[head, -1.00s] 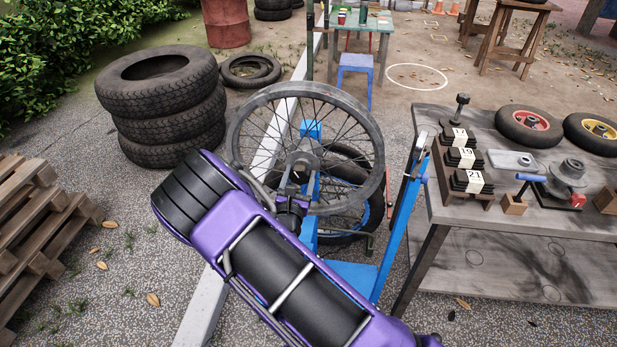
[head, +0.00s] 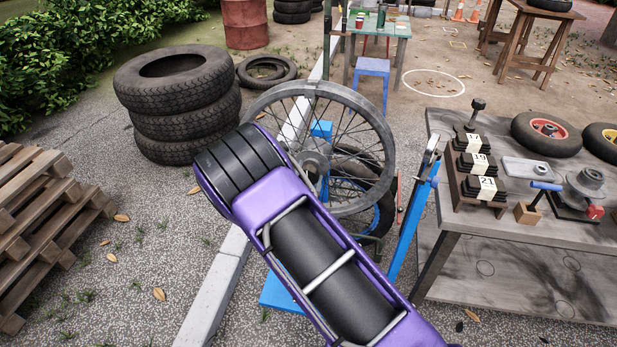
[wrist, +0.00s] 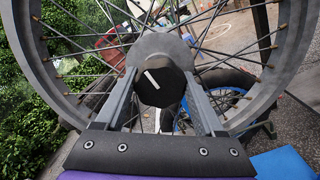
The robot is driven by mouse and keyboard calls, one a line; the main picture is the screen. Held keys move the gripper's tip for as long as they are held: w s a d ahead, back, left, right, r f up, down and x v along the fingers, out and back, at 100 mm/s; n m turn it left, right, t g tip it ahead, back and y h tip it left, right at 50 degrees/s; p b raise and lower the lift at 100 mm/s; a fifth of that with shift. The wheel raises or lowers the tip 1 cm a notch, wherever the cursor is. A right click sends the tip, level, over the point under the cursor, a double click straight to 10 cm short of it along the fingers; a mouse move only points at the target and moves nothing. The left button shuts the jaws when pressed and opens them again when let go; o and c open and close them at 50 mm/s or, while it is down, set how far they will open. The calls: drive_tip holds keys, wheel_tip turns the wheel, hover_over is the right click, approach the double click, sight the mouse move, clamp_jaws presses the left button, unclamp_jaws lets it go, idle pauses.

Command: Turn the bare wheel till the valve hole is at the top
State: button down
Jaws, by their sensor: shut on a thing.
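The bare wheel (head: 381,130), a grey spoked rim without a tyre, stands upright on a blue stand (head: 409,230). My arm covers its lower left in the head view. In the wrist view the rim (wrist: 42,75) runs around both sides, and the hub's dark cap (wrist: 160,88) bears a slanted white mark. My gripper (wrist: 161,84) has one finger on each side of this cap and is shut on it. My arm hides the gripper in the head view. I cannot make out the valve hole in either view.
A tyre stack (head: 178,112) stands left of the wheel and a pallet stack (head: 40,225) at the far left. A grey workbench (head: 465,216) with weights and small wheels is at the right. A tyred wheel (head: 383,205) sits low behind the bare wheel.

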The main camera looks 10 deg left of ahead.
idle(0.3)
unclamp_jaws()
idle(0.3)
drive_tip(key=s, duration=1.7)
drive_tip(key=shift+s+a+p, duration=0.25)
drive_tip(key=shift+p, duration=0.15)
drive_tip(key=shift+m, duration=0.3)
